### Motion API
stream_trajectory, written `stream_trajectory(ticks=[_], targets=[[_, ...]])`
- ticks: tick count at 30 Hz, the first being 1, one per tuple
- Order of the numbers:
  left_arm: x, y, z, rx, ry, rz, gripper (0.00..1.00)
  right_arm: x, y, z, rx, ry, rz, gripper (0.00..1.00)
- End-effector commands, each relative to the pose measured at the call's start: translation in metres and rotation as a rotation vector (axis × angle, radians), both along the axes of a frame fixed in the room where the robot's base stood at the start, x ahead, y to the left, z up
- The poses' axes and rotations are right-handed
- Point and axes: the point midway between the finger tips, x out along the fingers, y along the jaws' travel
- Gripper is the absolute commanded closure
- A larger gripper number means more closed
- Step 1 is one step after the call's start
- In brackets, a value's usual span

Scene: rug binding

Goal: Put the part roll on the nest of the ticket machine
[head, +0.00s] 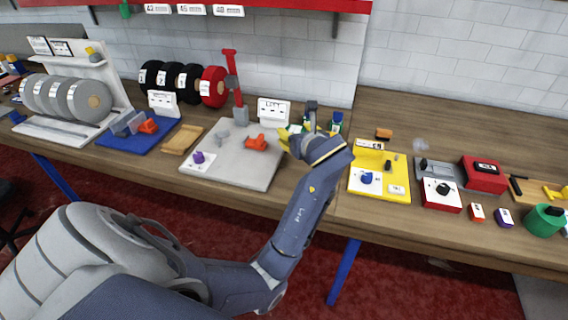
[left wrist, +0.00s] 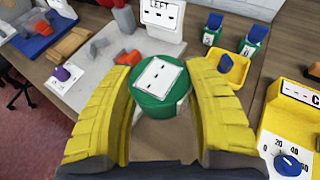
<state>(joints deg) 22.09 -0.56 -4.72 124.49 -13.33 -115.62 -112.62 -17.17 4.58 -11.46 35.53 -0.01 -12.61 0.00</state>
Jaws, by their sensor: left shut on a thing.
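My left gripper (head: 300,141) is shut on a green round roll with a white label on its top face (left wrist: 160,80), which looks like the part roll. In the left wrist view the roll sits between the two yellow fingers, above the workbench. In the head view the gripper hides most of it. On the right of the bench is a grey base with a red labelled box (head: 484,172) and a white panel with a black knob (head: 442,191). This may be the ticket machine; I cannot make out its nest clearly. My right gripper is not in view.
A yellow unit with a blue dial (head: 385,190) stands between my gripper and the red box. A pale board (head: 235,165) with an orange clamp lies left. A green reel (head: 544,220) is at the far right. A yellow tray (left wrist: 222,68) and green bottles stand behind.

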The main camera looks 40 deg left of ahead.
Motion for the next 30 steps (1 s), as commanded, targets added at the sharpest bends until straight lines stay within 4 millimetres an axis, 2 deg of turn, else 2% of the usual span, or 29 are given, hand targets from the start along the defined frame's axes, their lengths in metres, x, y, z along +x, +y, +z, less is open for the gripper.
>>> stream_trajectory(ticks=[1,6,12,16,25,30], targets=[[-0.001,0.001,-0.013,0.004,0.007,0.000,0.79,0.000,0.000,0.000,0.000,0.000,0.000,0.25],[-0.001,0.001,-0.050,0.003,0.006,0.000,0.79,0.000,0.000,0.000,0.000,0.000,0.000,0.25],[-0.001,0.001,-0.084,0.002,0.003,0.001,0.79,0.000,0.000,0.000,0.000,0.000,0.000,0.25],[0.000,0.000,-0.096,0.002,0.001,0.000,0.79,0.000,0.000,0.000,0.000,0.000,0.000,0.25],[0.000,0.000,-0.108,0.002,0.000,0.001,0.79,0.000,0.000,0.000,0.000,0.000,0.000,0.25],[0.000,0.000,-0.128,0.002,0.003,0.001,0.79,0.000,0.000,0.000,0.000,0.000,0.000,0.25]])
